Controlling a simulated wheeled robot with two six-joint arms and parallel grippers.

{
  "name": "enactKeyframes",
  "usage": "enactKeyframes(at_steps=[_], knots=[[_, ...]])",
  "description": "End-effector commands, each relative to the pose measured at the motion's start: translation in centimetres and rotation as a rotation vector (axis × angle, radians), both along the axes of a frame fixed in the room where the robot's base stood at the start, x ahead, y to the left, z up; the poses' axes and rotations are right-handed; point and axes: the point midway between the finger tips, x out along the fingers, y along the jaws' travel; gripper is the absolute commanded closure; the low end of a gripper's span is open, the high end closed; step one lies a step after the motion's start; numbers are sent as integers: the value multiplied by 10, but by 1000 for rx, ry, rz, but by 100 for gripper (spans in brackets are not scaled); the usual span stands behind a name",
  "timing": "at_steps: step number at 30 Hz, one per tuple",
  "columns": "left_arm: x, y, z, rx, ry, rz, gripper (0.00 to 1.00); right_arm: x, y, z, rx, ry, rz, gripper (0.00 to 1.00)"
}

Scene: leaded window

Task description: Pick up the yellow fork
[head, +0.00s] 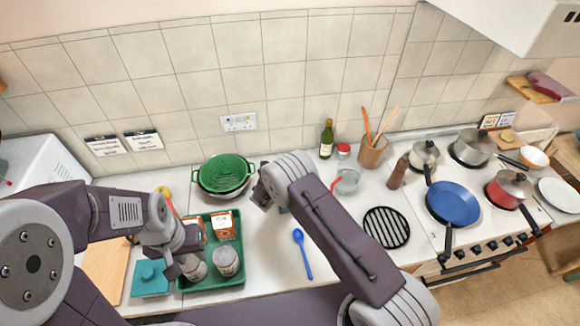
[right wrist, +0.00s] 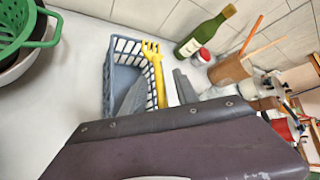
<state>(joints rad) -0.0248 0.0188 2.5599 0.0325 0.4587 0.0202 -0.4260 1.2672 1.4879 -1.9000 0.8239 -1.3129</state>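The yellow fork (right wrist: 157,72) shows in the right wrist view, tines up, along the right side of a blue-grey mesh basket (right wrist: 112,68). I cannot tell whether it is inside the basket or outside its wall. My right gripper (right wrist: 160,94) is open, with one finger on each side of the fork's lower handle in that view; I see no clear contact. In the head view the right gripper (head: 263,197) hides the fork and most of the basket. My left gripper (head: 162,262) is open and empty, above the left part of the green tray.
The green tray (head: 232,284) holds jars and boxes. A green colander (head: 226,174), a blue spoon (head: 302,252), a green bottle (head: 327,139), a red-lidded jar (right wrist: 202,56) and a utensil pot (head: 372,153) stand around. The stove with pans is at right. Counter near the spoon is clear.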

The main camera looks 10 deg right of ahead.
Motion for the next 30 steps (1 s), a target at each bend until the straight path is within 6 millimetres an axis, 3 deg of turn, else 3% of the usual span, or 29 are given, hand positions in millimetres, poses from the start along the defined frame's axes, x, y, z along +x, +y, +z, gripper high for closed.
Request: enactKeyframes(at_steps=[6, 10, 23, 30], knots=[[0, 0, -1, 0, 0, 0, 64, 1, 0, -1, 0, -1, 1, 66], [0, 0, -1, 0, 0, 0, 64, 1, 0, -1, 0, -1, 1, 100], [0, 0, -4, 0, 0, 0, 64, 1, 0, 3, 0, 0, 2, 100], [0, 0, -23, 0, 0, 0, 64, 2, 1, 38, 2, -5, 2, 100]])
